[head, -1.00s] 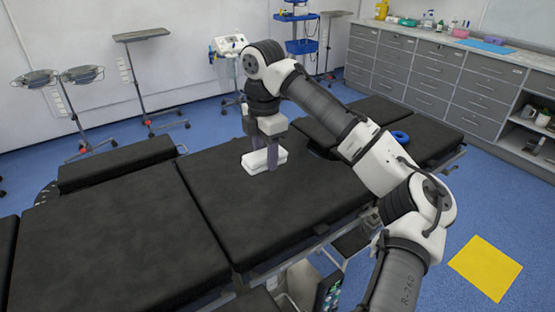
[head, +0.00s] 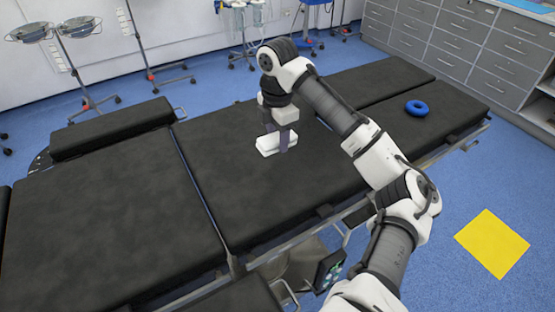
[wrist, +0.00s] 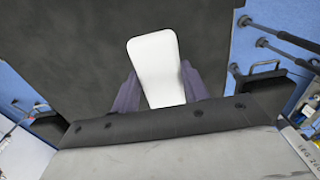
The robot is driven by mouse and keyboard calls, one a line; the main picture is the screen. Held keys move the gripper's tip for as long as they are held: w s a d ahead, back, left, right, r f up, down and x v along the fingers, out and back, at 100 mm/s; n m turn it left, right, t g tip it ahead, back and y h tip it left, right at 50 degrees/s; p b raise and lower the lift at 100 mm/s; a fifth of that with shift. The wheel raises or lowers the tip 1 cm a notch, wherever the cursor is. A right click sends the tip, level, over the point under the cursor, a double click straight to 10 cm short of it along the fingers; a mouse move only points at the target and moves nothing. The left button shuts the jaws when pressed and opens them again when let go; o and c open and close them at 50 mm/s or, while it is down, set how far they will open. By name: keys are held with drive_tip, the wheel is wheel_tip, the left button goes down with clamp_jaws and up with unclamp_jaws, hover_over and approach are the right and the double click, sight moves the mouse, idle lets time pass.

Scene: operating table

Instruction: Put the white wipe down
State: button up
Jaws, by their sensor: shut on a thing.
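The white wipe (head: 270,145) is a pale block-like pad at the middle of the black operating table (head: 110,205). My gripper (head: 276,145) points down with its fingers on either side of the wipe and is shut on it. In the wrist view the wipe (wrist: 156,65) sticks out between the two purple-grey fingers (wrist: 160,92), over the black table top. I cannot tell whether its underside touches the table.
A blue ring (head: 416,108) lies on the right part of the table. Grey drawer cabinets (head: 460,45) stand at the back right, and wheeled stands at the back. A yellow square (head: 492,243) is on the blue floor. The table's left sections are bare.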

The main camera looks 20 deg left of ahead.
sight(277, 172)
wheel_tip(277, 172, down, 10)
drive_tip(key=shift+r+p, duration=0.15)
drive_tip(key=shift+p, duration=0.7)
drive_tip(key=shift+f, duration=0.2)
drive_tip(key=o, duration=1)
drive_tip(key=shift+c, duration=0.2)
drive_tip(key=shift+r, duration=0.1)
wheel_tip(277, 172, up, 12)
drive_tip(key=shift+r+b, duration=0.15)
drive_tip(key=shift+b, duration=1.1)
